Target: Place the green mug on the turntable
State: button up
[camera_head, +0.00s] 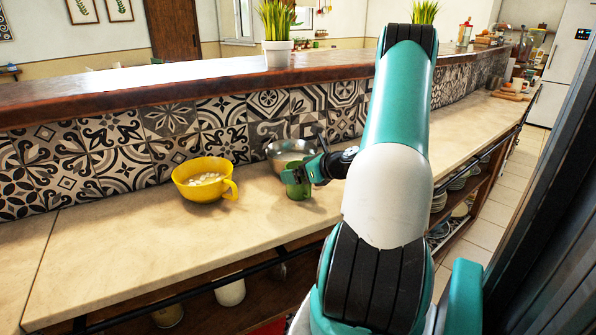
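The green mug (298,190) is at the counter, right of the yellow cup and in front of a metal bowl. I cannot make out a turntable in this view.
A large yellow cup (201,187) with pale contents stands left of the mug. The metal bowl (291,150) is close behind, near the tiled wall. The counter (110,240) is clear at the left. A raised ledge (190,82) carries a potted plant (277,50). Shelves with dishes lie below.

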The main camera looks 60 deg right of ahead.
jog(key=v, duration=1.2)
jog(key=shift+b, duration=0.3)
